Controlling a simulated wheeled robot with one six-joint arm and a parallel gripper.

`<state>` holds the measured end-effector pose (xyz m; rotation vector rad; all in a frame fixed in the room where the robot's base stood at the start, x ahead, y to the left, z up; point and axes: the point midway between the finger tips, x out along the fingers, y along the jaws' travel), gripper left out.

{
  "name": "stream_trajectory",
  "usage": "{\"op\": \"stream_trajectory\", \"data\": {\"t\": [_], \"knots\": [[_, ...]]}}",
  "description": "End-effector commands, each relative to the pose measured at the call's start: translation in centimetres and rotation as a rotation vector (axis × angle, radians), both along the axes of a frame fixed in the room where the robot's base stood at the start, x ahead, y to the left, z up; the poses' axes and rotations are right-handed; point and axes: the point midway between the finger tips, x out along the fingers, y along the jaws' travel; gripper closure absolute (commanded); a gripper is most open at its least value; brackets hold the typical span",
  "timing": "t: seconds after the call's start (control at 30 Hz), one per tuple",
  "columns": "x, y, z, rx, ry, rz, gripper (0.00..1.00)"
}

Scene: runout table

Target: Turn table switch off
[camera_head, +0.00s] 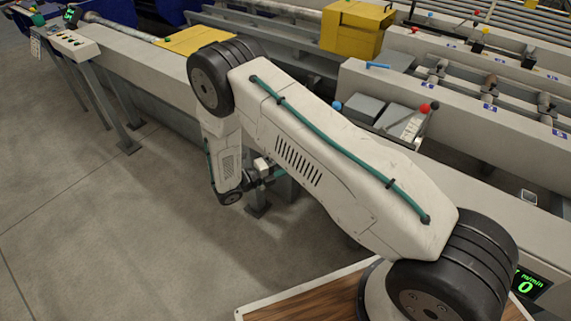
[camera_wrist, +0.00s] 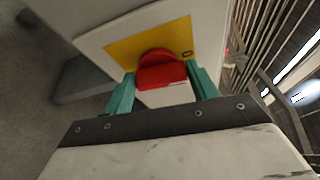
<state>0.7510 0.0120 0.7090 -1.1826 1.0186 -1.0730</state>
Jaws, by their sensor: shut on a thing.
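The table switch is a red rotary handle (camera_wrist: 162,76) on a yellow plate (camera_wrist: 122,48) fixed to a pale panel. In the wrist view its grip lies roughly level across the picture. My gripper (camera_wrist: 161,88) has its two teal fingers on either side of the red handle and is shut on it. A small dark mark on the plate at the handle's upper right is too small to read. In the head view my gripper (camera_head: 264,179) is low at the table's near side, partly hidden by my arm, and the red handle cannot be made out.
A green display (camera_head: 526,284) reads 0 m/min at the lower right. A button panel (camera_head: 75,42) stands at the far left. The long pale table (camera_head: 135,60) runs behind my arm, with a yellow box (camera_head: 352,28) beyond. The floor at left (camera_head: 70,190) is clear.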

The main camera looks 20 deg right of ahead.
Motion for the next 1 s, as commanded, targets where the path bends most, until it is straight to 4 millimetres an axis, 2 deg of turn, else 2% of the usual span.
{"op": "stream_trajectory", "data": {"t": [0.3, 0.83, 0.87, 0.9, 1.0], "knots": [[0.20, 0.17, -0.13, -0.060, 0.090, 0.004, 0.65], [0.22, 0.17, -0.14, -0.070, 0.105, 0.005, 0.65], [0.22, 0.17, -0.14, -0.070, 0.105, 0.005, 0.33], [0.20, 0.16, -0.14, -0.070, 0.105, 0.005, 0.22], [0.16, 0.08, -0.16, -0.071, 0.106, 0.003, 0.20]]}}
